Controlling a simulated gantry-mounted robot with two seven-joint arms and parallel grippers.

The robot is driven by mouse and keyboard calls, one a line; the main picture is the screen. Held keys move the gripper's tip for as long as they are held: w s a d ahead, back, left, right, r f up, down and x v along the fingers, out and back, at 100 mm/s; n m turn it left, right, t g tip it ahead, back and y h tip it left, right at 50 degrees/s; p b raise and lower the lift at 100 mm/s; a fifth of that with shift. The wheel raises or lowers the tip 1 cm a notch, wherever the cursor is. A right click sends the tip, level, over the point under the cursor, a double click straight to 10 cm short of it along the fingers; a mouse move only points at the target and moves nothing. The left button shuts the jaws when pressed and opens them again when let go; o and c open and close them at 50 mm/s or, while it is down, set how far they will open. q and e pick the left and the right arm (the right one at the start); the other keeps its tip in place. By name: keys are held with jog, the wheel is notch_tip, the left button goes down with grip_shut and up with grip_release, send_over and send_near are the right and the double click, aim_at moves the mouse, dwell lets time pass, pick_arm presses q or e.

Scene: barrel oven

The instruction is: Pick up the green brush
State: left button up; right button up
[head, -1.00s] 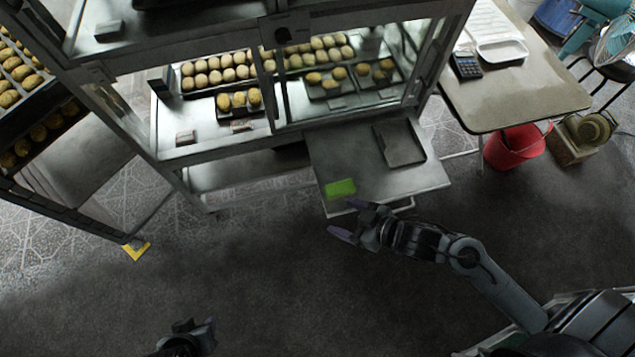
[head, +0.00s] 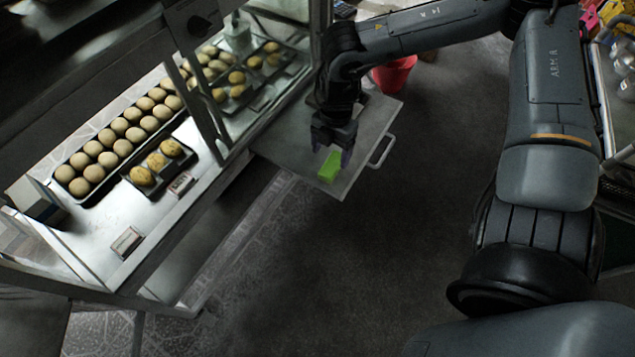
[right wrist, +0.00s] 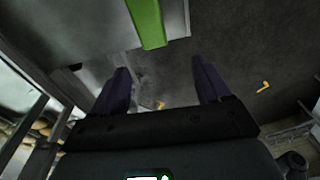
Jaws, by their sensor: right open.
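The green brush (head: 330,167) lies near the front edge of the pulled-out metal shelf (head: 357,181) below the display case. In the head view it shows as a bright green block. My right gripper (head: 331,153) points down just behind the brush, at the shelf. In the right wrist view its two fingers (right wrist: 163,85) are apart with nothing between them. The green brush (right wrist: 147,22) shows there beyond the fingertips, near the top edge, partly out of frame. My left gripper is not in view.
The glass display case (head: 214,112) with trays of buns (head: 108,160) stands to the left. The shelf has a handle (head: 382,150) on its right edge. A red bucket (head: 395,75) stands behind. The dark floor in front is clear.

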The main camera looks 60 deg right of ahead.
aim_at(330, 167)
jog(key=shift+w+d+f+n+h+b, duration=0.2)
jog(key=shift+d+f+h+b, duration=0.1)
jog(key=shift+d+f+b, duration=0.25)
jog(key=shift+w+d+f+n+h+b, duration=0.2)
jog(key=shift+d+f+h+b, duration=0.15)
jog(key=shift+b, duration=0.3)
jog(key=f, duration=0.1)
jog(key=f+b, duration=0.1)
jog(key=f, duration=0.1)
jog(key=shift+w+a+f, duration=0.1)
jog(key=shift+w+a, duration=0.05)
jog(key=shift+a, duration=0.2)
jog(key=shift+d+f+b, duration=0.15)
jog(key=shift+f+b, duration=0.25)
jog(key=shift+f, duration=0.1)
jog(key=f+b, duration=0.3)
jog(key=f, duration=0.2)
jog(key=shift+d, duration=0.2)
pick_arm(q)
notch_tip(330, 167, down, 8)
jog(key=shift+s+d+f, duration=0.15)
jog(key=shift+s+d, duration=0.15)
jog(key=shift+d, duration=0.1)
pick_arm(e)
jog(key=shift+c, duration=0.2)
jog(key=c, duration=1)
jog(key=shift+c, duration=0.2)
